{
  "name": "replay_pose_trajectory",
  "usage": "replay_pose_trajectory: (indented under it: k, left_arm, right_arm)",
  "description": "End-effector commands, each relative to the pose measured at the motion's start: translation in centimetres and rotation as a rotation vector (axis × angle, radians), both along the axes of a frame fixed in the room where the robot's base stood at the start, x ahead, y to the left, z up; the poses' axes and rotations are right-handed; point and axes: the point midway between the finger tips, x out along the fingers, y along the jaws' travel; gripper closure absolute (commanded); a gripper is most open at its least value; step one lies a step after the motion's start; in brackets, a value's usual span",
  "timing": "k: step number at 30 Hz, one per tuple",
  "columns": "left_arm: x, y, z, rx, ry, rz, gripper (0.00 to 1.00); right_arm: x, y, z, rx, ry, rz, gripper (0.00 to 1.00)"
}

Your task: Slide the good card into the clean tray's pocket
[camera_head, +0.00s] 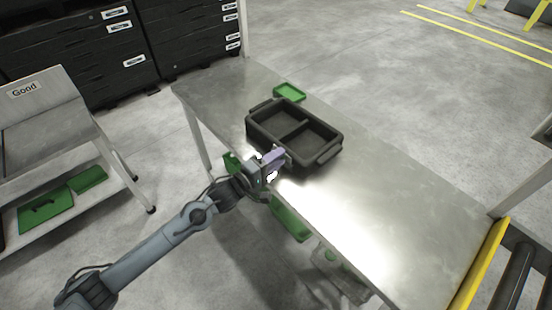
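The tray (253,127) is black, has two empty compartments and stands on the metal table. My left gripper (276,158) is at the tray's near side, close to its wall. A small lavender piece shows at the fingers; I cannot tell whether it is a card or part of the gripper. Whether the fingers are open or shut is too small to tell. A flat green card-like piece (289,92) lies on the table behind the tray. The tray's pocket cannot be made out. My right gripper is not in view.
A grey cart (62,100) with a "Good" label stands at the left, with green pieces (45,213) on its lower shelf. More green pieces (290,222) show below the table's near edge. The table's right part (400,220) is clear.

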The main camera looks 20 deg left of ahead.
Motion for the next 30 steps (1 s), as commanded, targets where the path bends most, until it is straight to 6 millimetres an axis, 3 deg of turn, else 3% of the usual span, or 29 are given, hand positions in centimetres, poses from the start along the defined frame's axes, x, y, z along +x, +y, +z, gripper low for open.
replay_pose_trajectory:
  k: [1, 8, 21, 30]
  left_arm:
    - [-0.1, 0.1, -1.0, 0.008, 0.02, 0.002, 0.56]
    - [-1.2, 0.6, -1.1, 0.008, 0.023, 0.002, 0.56]
    - [-7.0, 3.6, -0.4, 0.003, 0.008, 0.0, 0.56]
    - [-9.3, 4.8, -0.1, 0.001, 0.002, 0.0, 0.56]
  right_arm:
    - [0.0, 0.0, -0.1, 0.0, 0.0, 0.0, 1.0]
    - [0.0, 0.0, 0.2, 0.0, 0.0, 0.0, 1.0]
    - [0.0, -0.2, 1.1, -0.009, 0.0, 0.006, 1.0]
    - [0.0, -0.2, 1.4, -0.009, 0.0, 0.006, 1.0]
